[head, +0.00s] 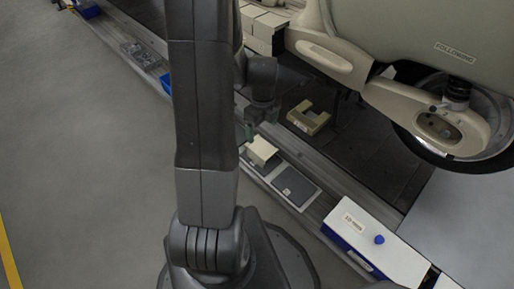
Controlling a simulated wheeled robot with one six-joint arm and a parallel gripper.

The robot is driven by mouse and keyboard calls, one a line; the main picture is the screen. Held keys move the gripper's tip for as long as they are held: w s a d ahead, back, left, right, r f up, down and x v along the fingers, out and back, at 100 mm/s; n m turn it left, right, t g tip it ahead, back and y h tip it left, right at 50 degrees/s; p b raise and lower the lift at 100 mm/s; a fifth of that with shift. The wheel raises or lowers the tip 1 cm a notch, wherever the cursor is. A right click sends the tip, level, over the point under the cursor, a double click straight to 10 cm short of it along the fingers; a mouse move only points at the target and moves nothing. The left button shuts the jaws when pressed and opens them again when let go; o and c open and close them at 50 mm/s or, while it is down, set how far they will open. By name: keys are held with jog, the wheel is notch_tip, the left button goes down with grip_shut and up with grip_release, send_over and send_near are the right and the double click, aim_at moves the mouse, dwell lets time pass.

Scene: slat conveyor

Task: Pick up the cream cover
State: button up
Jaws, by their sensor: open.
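A small cream cover (262,151) lies on a dark grey pad at the side of the conveyor in the head view. It looks slightly tilted or folded in shape. My gripper (250,132) is just above and to the left of it in the picture, pointing down. Its fingers are small and dark with a greenish tint. The gripper is open and seems to hold nothing. I cannot tell the exact gap between the fingers and the cover. My arm hides part of the area to the left.
A second pad (296,187) beside the cover is empty. A beige U-shaped part (308,117) lies on the dark slats. A large beige vehicle body (420,45) with a wheel overhangs on the right. A white-and-blue box (375,245) with a blue knob stands at lower right. Open floor is on the left.

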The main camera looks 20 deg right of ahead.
aim_at(261, 147)
notch_tip(261, 147, down, 8)
jog(key=b, duration=0.2)
jog(key=shift+f+b, duration=0.2)
jog(key=shift+b, duration=0.15)
notch_tip(261, 147, down, 5)
jog(key=b, duration=0.2)
jog(key=shift+w+f+b, duration=0.1)
jog(key=shift+b, duration=0.25)
jog(key=c, duration=1.1)
